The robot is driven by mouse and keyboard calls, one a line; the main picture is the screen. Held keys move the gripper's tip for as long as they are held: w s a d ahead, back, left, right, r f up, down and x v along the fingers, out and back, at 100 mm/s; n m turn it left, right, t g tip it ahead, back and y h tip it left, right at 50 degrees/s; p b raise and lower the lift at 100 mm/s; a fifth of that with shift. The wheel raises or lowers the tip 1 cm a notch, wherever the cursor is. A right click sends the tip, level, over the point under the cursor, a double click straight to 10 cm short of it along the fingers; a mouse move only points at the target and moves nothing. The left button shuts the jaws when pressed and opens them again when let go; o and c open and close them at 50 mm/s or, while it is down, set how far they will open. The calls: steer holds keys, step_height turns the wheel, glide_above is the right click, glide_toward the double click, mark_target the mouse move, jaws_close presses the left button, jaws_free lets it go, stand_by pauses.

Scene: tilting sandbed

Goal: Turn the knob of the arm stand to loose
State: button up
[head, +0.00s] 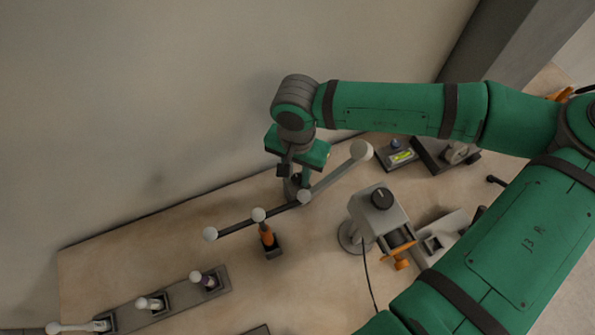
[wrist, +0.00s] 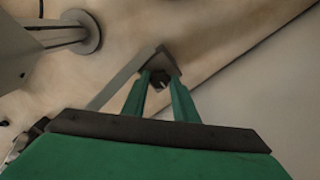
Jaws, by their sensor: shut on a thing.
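My gripper (head: 296,180) points down at the back of the bench, by the jointed bars (head: 332,177) of what looks like the arm stand. In the wrist view, the two green fingers of my gripper (wrist: 160,88) are on either side of a small dark knob (wrist: 160,77) and shut on it. A grey bar (wrist: 122,80) of the stand runs from there to the lower left. The fingers hide much of the knob, and I cannot make out any mark showing its setting.
A grey box with a black dial (head: 381,198) stands on a round base (head: 350,238) to the right. An orange-handled piece (head: 267,235) is in front left. A rail with several sockets (head: 170,301) lies at lower left. The wall (head: 150,110) is close behind.

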steer(key=shift+a+n, duration=0.2)
steer(key=shift+n, duration=0.2)
steer(key=shift+s, duration=0.1)
steer(key=o, duration=0.9)
steer(key=shift+o, duration=0.8)
steer(key=shift+d, duration=0.1)
